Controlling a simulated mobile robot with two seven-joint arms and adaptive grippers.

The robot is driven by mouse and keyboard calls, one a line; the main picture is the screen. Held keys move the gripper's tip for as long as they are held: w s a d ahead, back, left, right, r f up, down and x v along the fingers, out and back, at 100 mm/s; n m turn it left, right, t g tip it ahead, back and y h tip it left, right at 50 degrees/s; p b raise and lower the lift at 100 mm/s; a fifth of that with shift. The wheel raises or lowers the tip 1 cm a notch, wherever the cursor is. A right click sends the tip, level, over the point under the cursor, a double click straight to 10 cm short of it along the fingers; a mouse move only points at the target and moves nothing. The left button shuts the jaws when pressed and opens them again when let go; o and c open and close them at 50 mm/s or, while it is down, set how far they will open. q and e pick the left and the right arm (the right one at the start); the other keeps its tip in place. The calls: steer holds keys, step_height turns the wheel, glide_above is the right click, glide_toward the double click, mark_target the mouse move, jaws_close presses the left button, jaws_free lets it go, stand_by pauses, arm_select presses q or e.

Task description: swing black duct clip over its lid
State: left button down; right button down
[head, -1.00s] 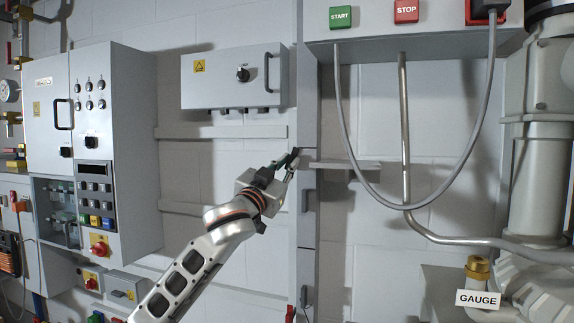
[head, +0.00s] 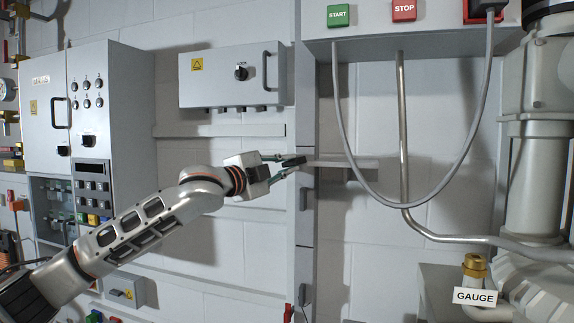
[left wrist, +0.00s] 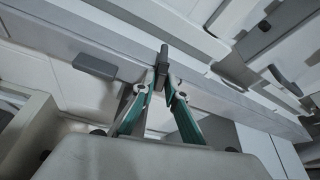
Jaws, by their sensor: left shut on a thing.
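The grey wiring duct (head: 305,115) runs vertically down the wall in the head view, with a long flat lid on its front. My left gripper (head: 290,164) is at the duct's left edge. It is shut on a black duct clip (head: 294,161), which lies about level there. In the left wrist view the clip (left wrist: 163,57) is pinched between the teal-sided fingertips and sticks out past them, in front of the duct (left wrist: 195,70). Whether the clip touches the lid is not clear. My right gripper is not in view.
A grey box with a handle (head: 232,78) hangs above my arm. A hanging cable (head: 345,135) loops to the right.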

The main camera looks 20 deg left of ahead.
arm_select(q)
steer(key=shift+f+m+g, duration=0.1)
steer(key=shift+m+g, duration=0.5)
steer(key=shift+m, duration=0.9)
steer(key=c, duration=2.1)
jaws_free()
steer(key=shift+c, duration=0.2)
steer(key=v, duration=1.2)
steer(key=shift+d, duration=0.15)
